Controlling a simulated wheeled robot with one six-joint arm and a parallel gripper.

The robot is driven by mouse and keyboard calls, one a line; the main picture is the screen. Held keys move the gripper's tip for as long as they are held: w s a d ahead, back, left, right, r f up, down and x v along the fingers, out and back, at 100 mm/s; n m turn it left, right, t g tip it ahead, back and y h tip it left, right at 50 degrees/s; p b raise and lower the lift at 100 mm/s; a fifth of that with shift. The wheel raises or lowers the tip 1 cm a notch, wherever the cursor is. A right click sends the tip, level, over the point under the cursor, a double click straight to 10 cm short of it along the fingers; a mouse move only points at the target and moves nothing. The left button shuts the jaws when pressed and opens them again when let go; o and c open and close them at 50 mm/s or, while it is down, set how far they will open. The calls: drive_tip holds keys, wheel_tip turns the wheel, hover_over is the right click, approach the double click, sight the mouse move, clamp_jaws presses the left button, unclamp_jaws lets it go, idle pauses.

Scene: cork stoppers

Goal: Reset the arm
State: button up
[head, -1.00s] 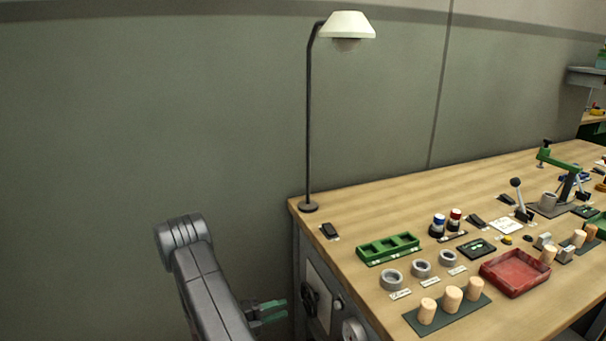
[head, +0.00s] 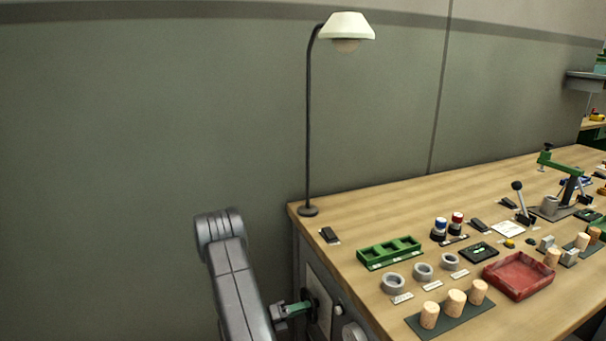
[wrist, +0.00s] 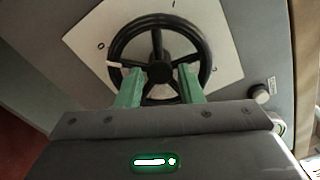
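My arm rises at the lower left of the head view. My gripper (head: 302,307) has green fingers and is beside the left end panel of the workbench. In the wrist view my gripper (wrist: 160,80) is open, with its two fingers apart and nothing seen between them but the wheel behind. A black spoked handwheel (wrist: 160,22) on a white plate (wrist: 220,40) faces the fingers. The fingertips overlap the lower part of the wheel in the picture; I cannot tell if they touch it. In the head view the handwheel is mostly hidden behind my gripper.
A round knob (wrist: 261,94) sits right of the wheel. The wooden bench top (head: 350,263) holds a lamp (head: 308,211), a green tray (head: 390,252), grey rings (head: 393,283), cork stoppers (head: 456,303) and a red tray (head: 518,276). The space left of my arm is clear.

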drive_tip(key=shift+w+m+b, duration=0.1)
drive_tip(key=shift+m+b, duration=3.65)
drive_tip(key=shift+m, duration=2.95)
drive_tip(key=shift+a+f, duration=0.1)
drive_tip(key=shift+f, duration=0.05)
